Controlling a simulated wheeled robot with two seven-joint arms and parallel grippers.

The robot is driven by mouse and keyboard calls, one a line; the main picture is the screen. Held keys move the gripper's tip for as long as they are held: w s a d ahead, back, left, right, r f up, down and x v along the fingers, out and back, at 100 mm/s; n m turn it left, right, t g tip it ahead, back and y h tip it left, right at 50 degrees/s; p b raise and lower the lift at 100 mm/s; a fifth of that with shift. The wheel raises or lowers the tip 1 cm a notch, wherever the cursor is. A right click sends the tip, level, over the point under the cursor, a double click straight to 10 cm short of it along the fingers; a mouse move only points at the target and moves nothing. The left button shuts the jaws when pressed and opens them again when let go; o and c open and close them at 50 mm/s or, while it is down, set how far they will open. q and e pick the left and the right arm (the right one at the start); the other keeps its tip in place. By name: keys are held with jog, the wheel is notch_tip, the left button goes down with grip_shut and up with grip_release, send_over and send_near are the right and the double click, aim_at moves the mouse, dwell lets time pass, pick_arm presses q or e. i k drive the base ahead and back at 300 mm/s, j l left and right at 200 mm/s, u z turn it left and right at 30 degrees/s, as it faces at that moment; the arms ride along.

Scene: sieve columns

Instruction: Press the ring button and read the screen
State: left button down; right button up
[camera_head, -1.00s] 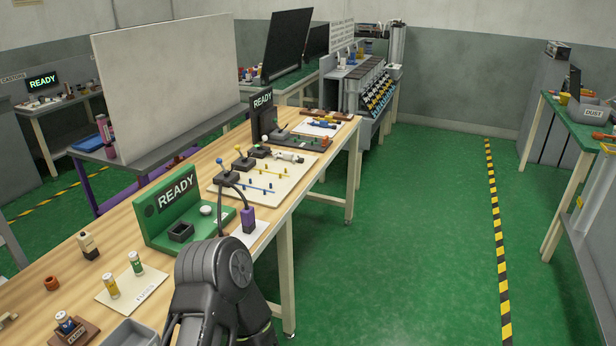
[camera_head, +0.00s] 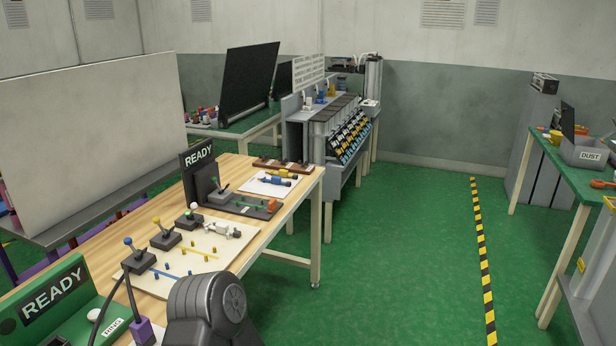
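A green console (camera_head: 75,310) with a screen (camera_head: 52,294) reading READY stands at the lower left, cut off by the picture edge. A white round button (camera_head: 94,314) sits on its base, beside a small white label (camera_head: 113,327) whose text is too small to read surely. A second, black console (camera_head: 198,176) with a READY screen (camera_head: 199,154) stands further back on the same wooden table. I cannot tell which button is the ring button. A dark grey joint of my arm shows at the bottom; neither gripper is in view.
The wooden table (camera_head: 250,262) also carries a pale board with several small levers and pegs (camera_head: 190,250). A rack of grey columns (camera_head: 340,125) stands behind it. Green floor is clear to the right, up to a yellow-black floor stripe (camera_head: 482,260).

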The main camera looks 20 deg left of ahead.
aim_at(94, 314)
jog(key=i+l+u, duration=0.1)
jog(key=i+u, duration=0.25)
jog(key=u, duration=0.15)
jog(key=i+l+u, duration=0.25)
jog(key=u, duration=0.2)
jog(key=i+l+u, duration=0.35)
jog(key=u, duration=0.15)
jog(key=i+l+u, duration=0.2)
jog(key=l+u, duration=0.3)
jog(key=i+l+u, duration=0.1)
jog(key=l+u, duration=0.35)
